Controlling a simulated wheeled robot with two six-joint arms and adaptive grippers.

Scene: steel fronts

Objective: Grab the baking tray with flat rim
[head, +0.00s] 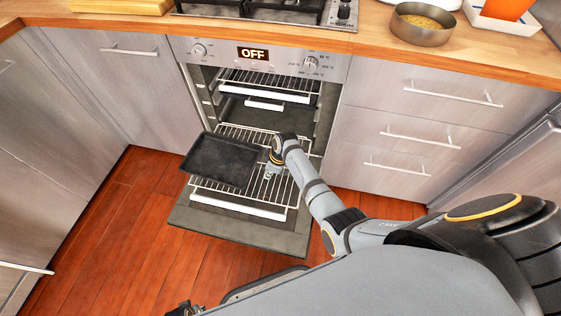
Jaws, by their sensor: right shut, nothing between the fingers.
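The baking tray (219,160) is black and rectangular with a low rim. It lies askew over the pulled-out lower wire rack (279,189) of the open oven, and its left end reaches past the rack's left side. My right gripper (270,172) points down over the rack, just right of the tray's right edge. It is shut and empty. I cannot tell whether its fingers touch the tray or the rack.
The oven door (245,229) is folded down under the rack. Another rack (265,82) sits higher inside the oven. Closed drawers (420,130) stand to the right. The wooden floor (110,235) is clear to the left. A bowl (420,35) stands on the counter.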

